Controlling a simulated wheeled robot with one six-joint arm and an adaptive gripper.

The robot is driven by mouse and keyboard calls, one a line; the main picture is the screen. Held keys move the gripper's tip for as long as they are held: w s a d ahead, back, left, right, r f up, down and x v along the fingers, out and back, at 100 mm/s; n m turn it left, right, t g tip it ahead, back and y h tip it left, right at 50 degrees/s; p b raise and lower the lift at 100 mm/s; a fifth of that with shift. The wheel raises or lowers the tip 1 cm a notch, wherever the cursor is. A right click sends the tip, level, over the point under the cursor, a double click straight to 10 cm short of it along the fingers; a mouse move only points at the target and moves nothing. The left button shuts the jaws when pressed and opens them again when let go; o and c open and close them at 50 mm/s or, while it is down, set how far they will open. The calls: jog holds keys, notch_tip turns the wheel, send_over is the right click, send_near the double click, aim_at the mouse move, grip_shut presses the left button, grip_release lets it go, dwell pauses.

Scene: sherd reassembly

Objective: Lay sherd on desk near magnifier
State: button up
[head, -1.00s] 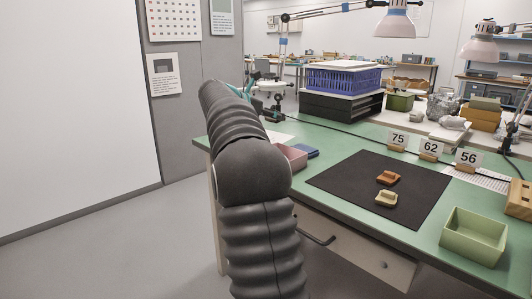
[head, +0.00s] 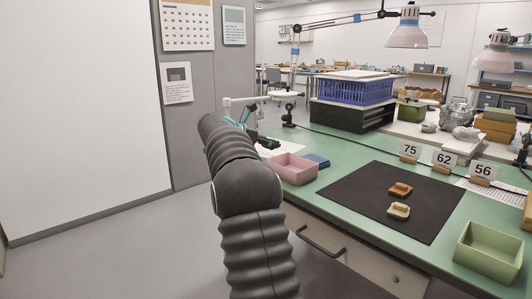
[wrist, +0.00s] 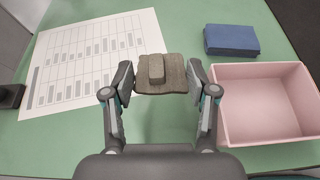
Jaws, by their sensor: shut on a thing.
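My gripper (wrist: 160,82) is shut on a grey-brown sherd (wrist: 174,84), a flat piece with a raised block on it. The sherd is level between the fingertips, over the green desk (wrist: 165,125) by the right edge of a printed sheet. I cannot tell if it touches the desk. In the head view my arm hides most of the gripper and the sherd. The magnifier (head: 284,95), a white round head on an arm, stands at the desk's far left end, near my gripper.
A black mat (head: 350,205) holds an orange sherd (head: 400,189) and a cream sherd (head: 398,211). A green tray (head: 461,255) is at the right.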

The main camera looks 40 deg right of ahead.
jog(key=shift+w+d+f, duration=0.25)
jog(key=shift+w+f, duration=0.1)
jog(key=shift+w, duration=0.15)
jog(key=shift+f, duration=2)
jog(key=shift+f+b, duration=0.15)
jog(key=shift+b, duration=0.2)
jog(key=o, duration=1.2)
jog(key=shift+c, duration=0.2)
